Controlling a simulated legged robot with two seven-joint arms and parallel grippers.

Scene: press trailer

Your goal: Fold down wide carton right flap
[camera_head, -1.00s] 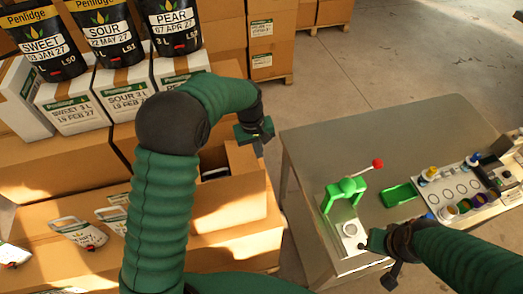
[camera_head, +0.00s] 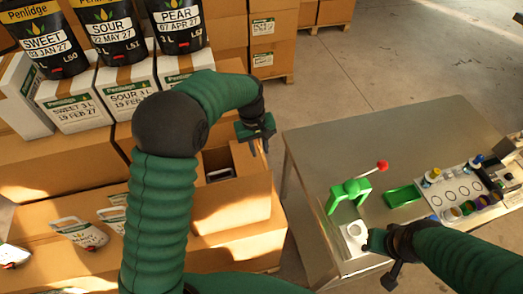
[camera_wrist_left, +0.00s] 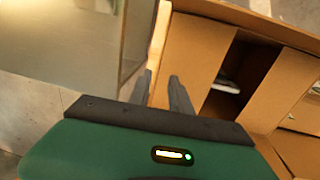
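The wide carton (camera_head: 232,208) is a brown box standing left of the metal table in the head view, partly behind my left arm. Its top is partly open, with a dark gap and a grey-white item inside. In the left wrist view the carton's brown panels (camera_wrist_left: 205,45) fill the right side, with a dark gap between flaps. My left gripper (camera_head: 258,146) is above the carton's right far corner. Its fingers (camera_wrist_left: 162,88) are apart with nothing between them, close beside a brown panel; contact cannot be told. My right gripper (camera_head: 384,262) is open over the table's front, holding nothing visible.
The metal table (camera_head: 420,130) carries a green press (camera_head: 346,192) with a red knob, a green tray (camera_head: 402,195) and a rack of coloured pots (camera_head: 466,205). Stacked cartons and pouches (camera_head: 112,30) stand at the left. Floor is clear behind the table.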

